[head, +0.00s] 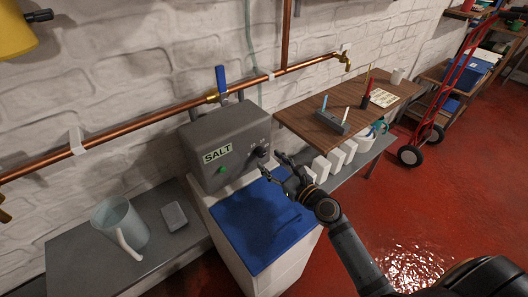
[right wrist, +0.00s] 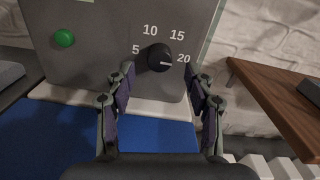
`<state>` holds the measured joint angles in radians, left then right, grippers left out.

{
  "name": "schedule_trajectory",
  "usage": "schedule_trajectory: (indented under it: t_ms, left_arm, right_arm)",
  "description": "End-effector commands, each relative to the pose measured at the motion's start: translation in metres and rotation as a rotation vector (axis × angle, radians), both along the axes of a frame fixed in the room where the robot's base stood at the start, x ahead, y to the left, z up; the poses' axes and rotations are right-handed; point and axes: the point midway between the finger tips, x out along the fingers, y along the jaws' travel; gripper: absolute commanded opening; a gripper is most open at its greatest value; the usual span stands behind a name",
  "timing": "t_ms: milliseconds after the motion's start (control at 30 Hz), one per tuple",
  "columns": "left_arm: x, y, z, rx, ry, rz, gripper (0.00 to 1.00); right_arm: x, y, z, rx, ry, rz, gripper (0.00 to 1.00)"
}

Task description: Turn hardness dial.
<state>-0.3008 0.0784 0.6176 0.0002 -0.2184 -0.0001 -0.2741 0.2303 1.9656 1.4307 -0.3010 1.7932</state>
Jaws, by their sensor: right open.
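The hardness dial (right wrist: 159,57) is a round black knob on the grey softener box (right wrist: 90,35). It is ringed by the numbers 5, 10, 15 and 20, and its white mark points right, near the 20. In the head view the dial (head: 260,152) sits at the right of the box front, beside the SALT label (head: 217,154). My right gripper (head: 270,165) is open and empty just in front of the dial. In the right wrist view its fingertips (right wrist: 160,75) lie to either side of the dial and a little below it, seemingly apart from it. My left gripper is out of view.
A green button (right wrist: 64,38) is left of the dial. A blue lid (head: 258,225) lies below the box. A wooden table (head: 310,122) is close on the right, with white blocks under its edge. A jug (head: 120,225) stands on a grey bench at left. Copper pipe runs behind.

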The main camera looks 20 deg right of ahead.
Motion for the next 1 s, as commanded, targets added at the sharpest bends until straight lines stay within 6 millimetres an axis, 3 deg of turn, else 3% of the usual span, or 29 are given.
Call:
schedule_trajectory:
  t_ms: [200, 567, 900, 1000]
  left_arm:
    - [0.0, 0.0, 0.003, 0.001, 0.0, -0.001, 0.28]
    - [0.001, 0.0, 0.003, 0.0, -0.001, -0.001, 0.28]
    - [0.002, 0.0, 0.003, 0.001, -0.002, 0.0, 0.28]
    - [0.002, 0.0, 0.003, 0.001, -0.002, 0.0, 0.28]
  right_arm:
    - [0.031, 0.012, 0.0, 0.001, 0.0, 0.001, 0.54]
    - [0.037, 0.015, -0.001, -0.001, 0.001, 0.002, 0.54]
    - [0.037, 0.015, -0.001, -0.001, 0.001, 0.001, 0.08]
    - [0.037, 0.015, -0.001, -0.001, 0.001, 0.001, 0.0]
